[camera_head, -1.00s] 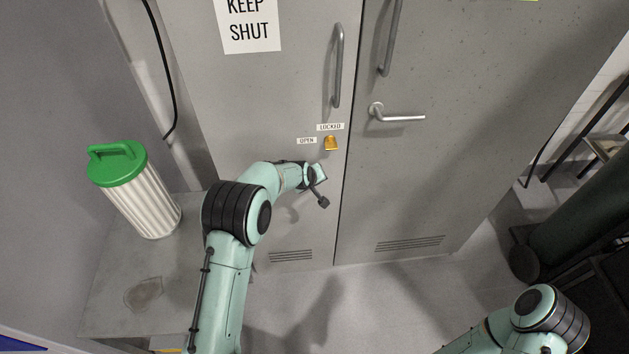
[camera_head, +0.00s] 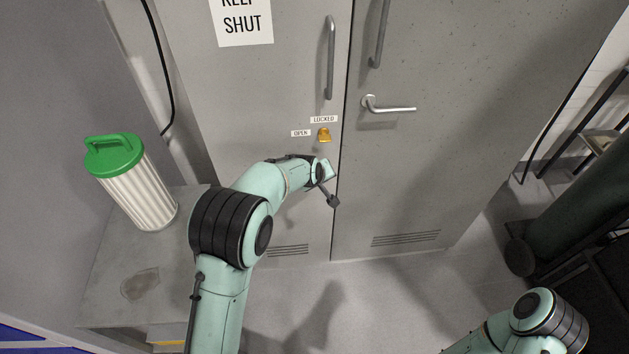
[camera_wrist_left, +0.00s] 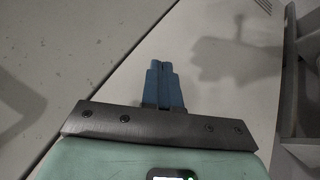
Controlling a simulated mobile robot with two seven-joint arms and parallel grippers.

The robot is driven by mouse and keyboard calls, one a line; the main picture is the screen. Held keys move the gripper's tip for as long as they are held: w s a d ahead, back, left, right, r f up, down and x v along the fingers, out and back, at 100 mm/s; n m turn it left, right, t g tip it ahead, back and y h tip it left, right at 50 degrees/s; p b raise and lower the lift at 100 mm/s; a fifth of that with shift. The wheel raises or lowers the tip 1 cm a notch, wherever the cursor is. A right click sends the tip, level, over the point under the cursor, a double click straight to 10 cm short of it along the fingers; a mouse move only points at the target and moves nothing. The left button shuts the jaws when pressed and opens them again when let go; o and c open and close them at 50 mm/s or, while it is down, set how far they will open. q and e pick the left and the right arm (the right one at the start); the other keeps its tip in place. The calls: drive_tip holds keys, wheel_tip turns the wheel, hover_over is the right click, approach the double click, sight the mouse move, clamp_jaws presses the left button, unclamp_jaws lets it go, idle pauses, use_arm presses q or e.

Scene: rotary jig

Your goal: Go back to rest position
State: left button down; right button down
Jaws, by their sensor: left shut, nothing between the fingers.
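My left arm reaches up from the bottom of the head view, toward the grey cabinet doors. Its gripper is hidden behind the wrist in the head view. In the left wrist view the left gripper (camera_wrist_left: 163,68) shows blue fingers closed together with nothing between them, in front of a pale panel with a seam. The brass lock knob (camera_head: 324,135) sits just above the left wrist, apart from it, beside the "LOCKED" and "OPEN" labels. At the bottom right of the head view only part of my right arm shows; its gripper is out of frame.
Two grey doors (camera_head: 430,160) carry vertical handles and a lever handle (camera_head: 388,106). A white ribbed canister with a green lid (camera_head: 115,155) stands on a grey ledge (camera_head: 103,270) at left. A dark green cylinder (camera_head: 585,205) is at right. Open floor lies before the doors.

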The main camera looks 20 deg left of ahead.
use_arm(q)
drive_tip(key=s+a+f+m+g, duration=0.2)
drive_tip(key=s+f+g, duration=0.2)
drive_tip(key=s+f, duration=1.45)
drive_tip(key=s+d+f+g+h, duration=0.1)
drive_tip(key=s+d+f, duration=0.1)
drive_tip(key=s, duration=0.6)
drive_tip(key=s+d+f+m+g+h, duration=0.1)
drive_tip(key=s+f, duration=0.3)
drive_tip(key=s, duration=0.4)
drive_tip(key=s+d+f+m+g+h, duration=0.1)
drive_tip(key=s+d+f+g, duration=0.1)
drive_tip(key=s, duration=0.6)
drive_tip(key=shift+d+f, duration=0.65)
drive_tip(key=shift+d, duration=0.2)
